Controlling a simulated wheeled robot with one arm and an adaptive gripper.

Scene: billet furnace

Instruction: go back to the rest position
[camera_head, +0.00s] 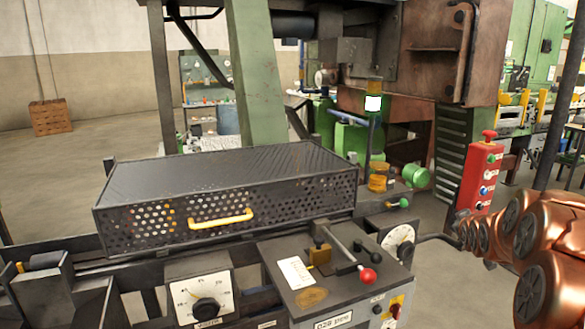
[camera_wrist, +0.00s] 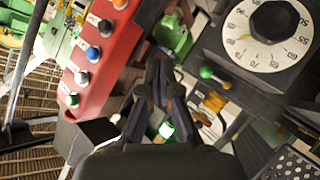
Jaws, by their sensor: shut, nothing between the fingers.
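My gripper (camera_wrist: 160,68) shows in the wrist view as two dark fingers drawn together, with nothing between them. It is in the air between a red button box (camera_wrist: 97,65) on the left and a white-faced dial (camera_wrist: 268,35) at the upper right. In the head view my copper-coloured arm fills the right edge. The fingers cannot be made out clearly in that view.
In the head view, the red button box (camera_head: 481,178) stands close to my arm. A black perforated cover (camera_head: 300,195) with a yellow handle sits left. A control panel (camera_head: 325,275) has a red-knobbed lever (camera_head: 367,274). Open floor (camera_head: 60,175) lies at far left.

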